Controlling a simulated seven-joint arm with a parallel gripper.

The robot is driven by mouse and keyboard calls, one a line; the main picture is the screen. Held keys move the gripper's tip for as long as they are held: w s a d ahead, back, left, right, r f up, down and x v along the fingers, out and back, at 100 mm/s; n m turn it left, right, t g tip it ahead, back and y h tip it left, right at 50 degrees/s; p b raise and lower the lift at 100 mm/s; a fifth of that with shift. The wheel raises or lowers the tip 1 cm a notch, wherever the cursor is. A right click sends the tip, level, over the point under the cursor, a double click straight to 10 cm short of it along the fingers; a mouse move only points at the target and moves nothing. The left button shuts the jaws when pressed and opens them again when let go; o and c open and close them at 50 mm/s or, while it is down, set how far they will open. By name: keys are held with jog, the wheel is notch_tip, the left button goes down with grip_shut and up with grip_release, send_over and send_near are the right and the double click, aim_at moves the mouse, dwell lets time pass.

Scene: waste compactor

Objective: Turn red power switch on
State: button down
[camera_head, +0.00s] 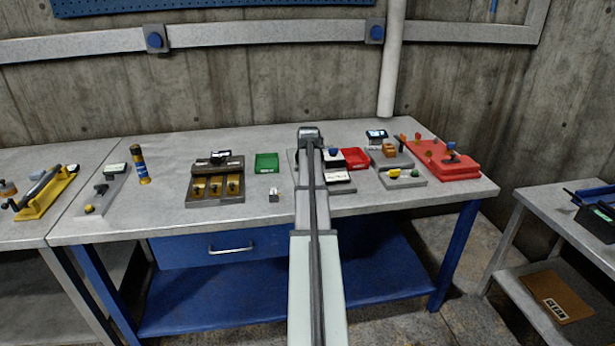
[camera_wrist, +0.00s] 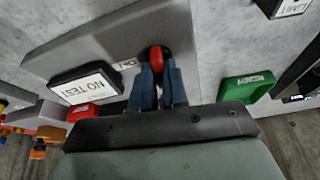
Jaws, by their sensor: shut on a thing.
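The red power switch (camera_wrist: 156,56) stands on a grey panel (camera_wrist: 100,45) in the wrist view. My gripper (camera_wrist: 157,72) has its two blue fingers closed around the sides of the red switch. A small label (camera_wrist: 125,65), partly readable as "ON", lies just left of the switch. In the head view my arm stretches over the table and hides the switch and my fingertips.
A green tray (camera_head: 266,162) lies left of my arm, and a red tray (camera_head: 354,158) lies right. A brown three-slot fixture (camera_head: 215,196) stands farther left. A red block with knobs (camera_head: 455,172) is at the right end. Bare table shows between the fixtures.

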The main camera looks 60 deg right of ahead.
jog(key=shift+f+n+y, duration=0.1)
jog(key=shift+n+y, duration=0.2)
jog(key=shift+n, duration=0.5)
jog(key=c, duration=1.1)
grip_release()
jog(key=shift+c, duration=0.2)
jog(key=v, duration=1.3)
jog(key=shift+s+r, duration=0.35)
jog(key=shift+s, duration=0.05)
